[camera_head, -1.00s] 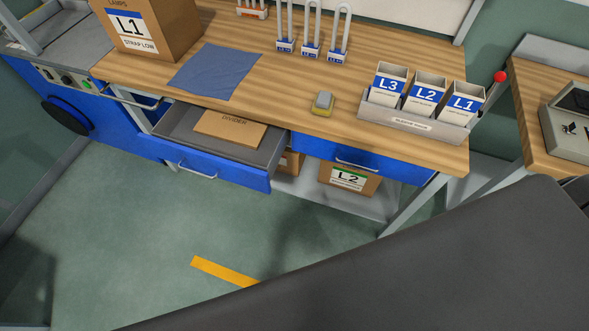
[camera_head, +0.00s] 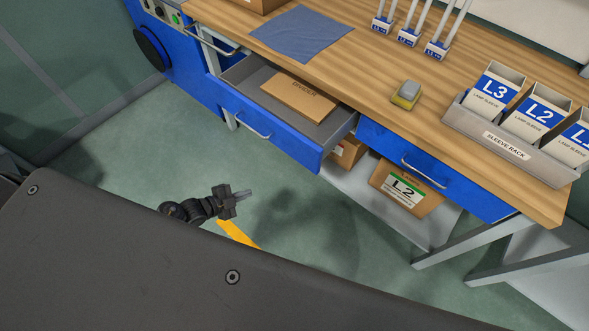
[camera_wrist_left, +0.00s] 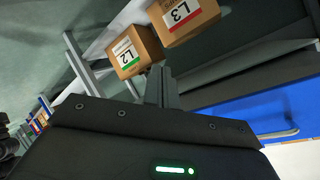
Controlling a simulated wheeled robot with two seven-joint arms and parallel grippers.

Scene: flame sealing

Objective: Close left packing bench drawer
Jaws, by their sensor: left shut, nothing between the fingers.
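The left packing bench drawer (camera_head: 285,135) is blue with a metal handle (camera_head: 252,124) and stands pulled out from under the wooden bench top. A cardboard piece marked DIVIDER (camera_head: 300,97) lies inside it. My left gripper (camera_head: 243,194) is shut and empty, over the floor in front of the drawer and apart from it. In the left wrist view the shut fingers (camera_wrist_left: 161,86) point toward cardboard boxes marked L2 (camera_wrist_left: 130,55) and L3 (camera_wrist_left: 182,18). A blue panel with a handle (camera_wrist_left: 285,122) shows there at the right. My right gripper is not in view.
The right bench drawer (camera_head: 430,168) is shut. Below it a box marked L2 (camera_head: 405,188) sits on a low shelf (camera_head: 360,205). The bench top (camera_head: 365,65) holds a blue cloth (camera_head: 302,33) and a sleeve rack (camera_head: 500,140). Floor before the drawers is clear.

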